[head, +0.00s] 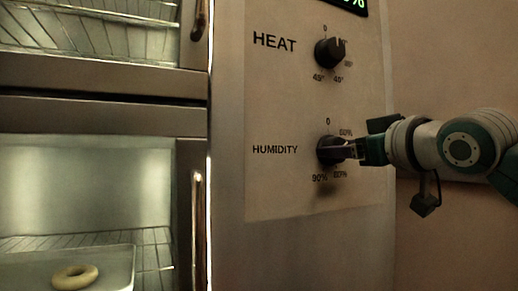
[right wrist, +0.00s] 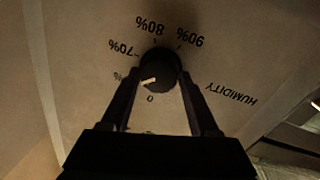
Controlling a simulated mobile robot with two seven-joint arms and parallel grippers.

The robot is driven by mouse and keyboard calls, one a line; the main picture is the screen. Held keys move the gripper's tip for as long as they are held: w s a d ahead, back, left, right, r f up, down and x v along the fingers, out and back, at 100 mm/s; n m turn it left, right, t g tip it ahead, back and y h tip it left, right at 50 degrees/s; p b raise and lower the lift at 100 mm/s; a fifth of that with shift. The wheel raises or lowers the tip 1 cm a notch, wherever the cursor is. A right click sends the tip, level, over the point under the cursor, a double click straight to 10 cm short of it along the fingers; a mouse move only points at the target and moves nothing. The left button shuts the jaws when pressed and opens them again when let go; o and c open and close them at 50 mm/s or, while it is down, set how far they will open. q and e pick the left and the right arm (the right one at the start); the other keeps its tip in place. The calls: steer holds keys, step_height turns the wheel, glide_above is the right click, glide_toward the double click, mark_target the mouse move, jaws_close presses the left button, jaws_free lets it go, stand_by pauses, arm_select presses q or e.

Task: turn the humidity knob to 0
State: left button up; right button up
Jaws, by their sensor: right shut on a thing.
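The humidity knob (head: 326,150) is a round black dial on the pale control panel, right of the word HUMIDITY. My right gripper (head: 345,149) reaches it from the right, its fingers shut on the knob. In the right wrist view, upside down, the knob (right wrist: 158,66) sits between the tips of the two fingers. Its white pointer mark (right wrist: 148,81) is at the lower left, between the 0 and a partly hidden percent label. My left gripper is not in view.
The heat knob (head: 329,53) is above on the same panel, under a green display (head: 350,4). At left are glass-doored chambers with upright handles (head: 197,225) and wire racks.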

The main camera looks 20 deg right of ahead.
steer(key=shift+c, duration=0.6)
steer(key=shift+f+n+t+y+p, duration=0.2)
steer(key=shift+n+p, duration=1.25)
steer(key=shift+n, duration=1.1)
steer(key=shift+f+n+t+y+p, duration=0.1)
steer(key=shift+n+t+y+p, duration=0.1)
steer(key=shift+n+p, duration=1.8)
steer(key=shift+n+b, duration=0.6)
steer(key=shift+n, duration=0.15)
